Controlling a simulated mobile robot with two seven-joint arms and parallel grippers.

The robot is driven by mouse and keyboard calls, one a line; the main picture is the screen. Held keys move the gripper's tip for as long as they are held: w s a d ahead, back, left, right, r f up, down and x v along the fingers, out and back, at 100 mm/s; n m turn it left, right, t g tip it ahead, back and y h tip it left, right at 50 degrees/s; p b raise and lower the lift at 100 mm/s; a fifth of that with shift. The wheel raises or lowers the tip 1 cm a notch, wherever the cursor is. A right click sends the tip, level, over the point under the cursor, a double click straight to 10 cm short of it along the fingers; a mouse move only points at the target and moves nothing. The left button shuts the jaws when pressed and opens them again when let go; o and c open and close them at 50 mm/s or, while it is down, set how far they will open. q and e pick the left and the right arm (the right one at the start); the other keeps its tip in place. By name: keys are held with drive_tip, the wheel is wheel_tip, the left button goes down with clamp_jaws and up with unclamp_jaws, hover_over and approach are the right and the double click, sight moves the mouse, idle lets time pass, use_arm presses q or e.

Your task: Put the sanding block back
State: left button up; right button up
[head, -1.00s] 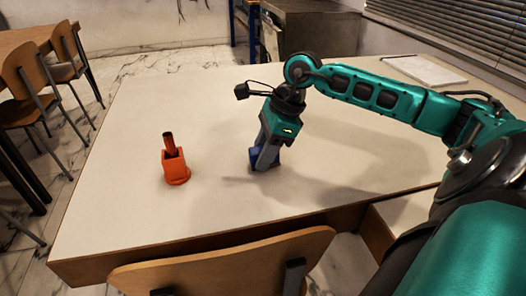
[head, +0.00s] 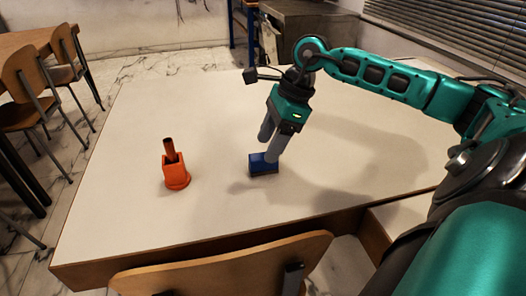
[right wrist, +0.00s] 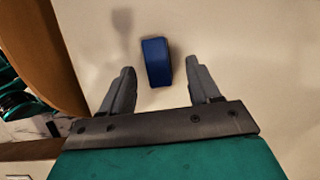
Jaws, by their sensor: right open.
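The blue sanding block (head: 263,165) rests on the white table, right of the orange holder. It also shows in the right wrist view (right wrist: 157,63), lying just beyond the fingertips and between their lines. My right gripper (head: 270,150) is open and empty, pointing down just above and behind the block. My left gripper is in neither view.
An orange holder (head: 176,177) with a dark brown stick (head: 169,148) in it stands left of the block. The white table top (head: 130,130) is otherwise mostly clear. A wooden chair back (head: 220,265) stands at the front edge. A pale flat panel lies at the back right, partly behind my arm.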

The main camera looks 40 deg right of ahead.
drive_tip(key=v, duration=0.8)
drive_tip(key=shift+r+p, duration=0.3)
drive_tip(key=shift+f, duration=0.1)
